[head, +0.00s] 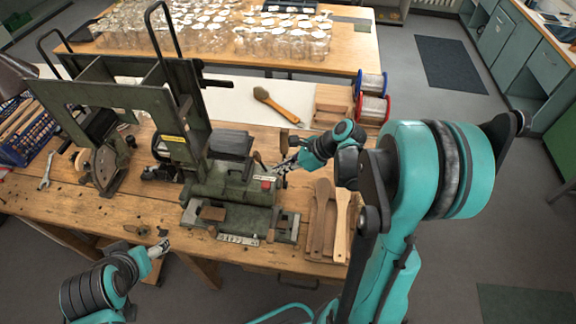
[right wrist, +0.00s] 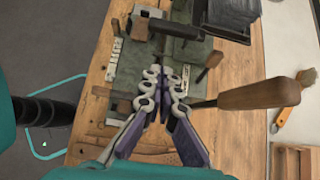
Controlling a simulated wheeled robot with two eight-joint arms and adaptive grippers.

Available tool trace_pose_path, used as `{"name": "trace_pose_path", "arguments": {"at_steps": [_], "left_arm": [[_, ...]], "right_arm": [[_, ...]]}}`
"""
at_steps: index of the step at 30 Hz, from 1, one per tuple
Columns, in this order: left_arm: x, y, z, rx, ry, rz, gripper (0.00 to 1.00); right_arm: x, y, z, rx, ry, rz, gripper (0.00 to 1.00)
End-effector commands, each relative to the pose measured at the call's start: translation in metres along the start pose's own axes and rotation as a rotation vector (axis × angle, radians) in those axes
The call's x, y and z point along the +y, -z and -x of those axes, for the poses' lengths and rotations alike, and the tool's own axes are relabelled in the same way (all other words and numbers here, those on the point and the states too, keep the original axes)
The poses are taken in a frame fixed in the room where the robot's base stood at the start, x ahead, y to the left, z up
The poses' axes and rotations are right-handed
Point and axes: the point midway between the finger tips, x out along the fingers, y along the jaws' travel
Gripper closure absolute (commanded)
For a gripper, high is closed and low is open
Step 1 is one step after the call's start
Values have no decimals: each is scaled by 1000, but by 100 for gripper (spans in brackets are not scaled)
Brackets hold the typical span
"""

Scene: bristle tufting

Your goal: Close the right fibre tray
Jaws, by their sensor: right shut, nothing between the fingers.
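The green tufting machine (head: 235,190) stands on the wooden bench, with a dark box (head: 230,146) on top at the back. I cannot clearly tell the right fibre tray from the machine's other parts, or how far open it is. My right gripper (head: 284,166) is at the machine's right side, its fingers together and empty. In the right wrist view, the right gripper (right wrist: 165,78) points at the green machine body (right wrist: 180,50), beside a wooden handle (right wrist: 258,95); contact is unclear. My left gripper (head: 160,248) is low at the bench's front edge, away from the machine.
A board with wooden brush blanks (head: 340,215) lies right of the machine. An orange-handled brush (head: 276,105), wooden blocks (head: 333,98) and wire spools (head: 371,95) lie behind. A blue crate (head: 28,130) is at the left. Glass jars crowd the back table (head: 350,55).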

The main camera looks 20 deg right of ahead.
Motion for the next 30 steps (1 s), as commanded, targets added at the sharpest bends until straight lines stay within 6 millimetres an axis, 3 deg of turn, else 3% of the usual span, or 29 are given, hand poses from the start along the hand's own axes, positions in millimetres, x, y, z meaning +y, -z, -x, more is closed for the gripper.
{"name": "trace_pose_path", "arguments": {"at_steps": [6, 10, 30], "left_arm": [[0, -7, -10, 0, 0, 0, 26], [0, -6, -9, 0, 0, 0, 26], [0, -7, -10, 0, 0, 0, 26]], "right_arm": [[0, 1, -48, 0, -2, 4, 100], [1, -17, -60, 0, -2, 5, 100], [0, -34, -77, 1, 0, 4, 100]]}}
